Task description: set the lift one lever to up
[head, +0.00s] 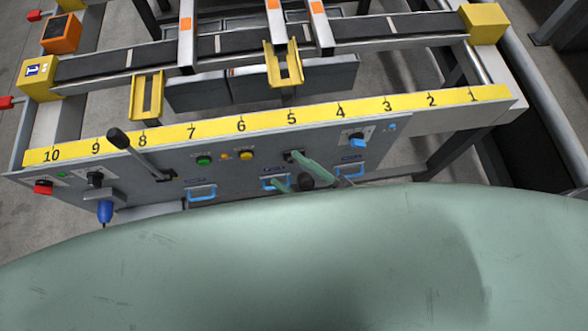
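Two levers show on the grey control panel (225,168). One lever (118,138) has a black knob and a long grey shaft, and leans up and left from its slot. The other has a dark knob (306,182) low on the panel, below a slot near number 5; its shaft is mostly hidden. I cannot read which is lift one. My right gripper (298,174) has its pale green fingers apart on either side of the lower knob; whether they touch it I cannot tell. My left gripper is not in view.
A yellow numbered strip (265,122) runs along the panel's top. Green (204,160) and yellow (246,155) buttons, a red button (43,187), a blue knob (357,140) and blue handles (201,192) sit close by. My pale green body hides the foreground.

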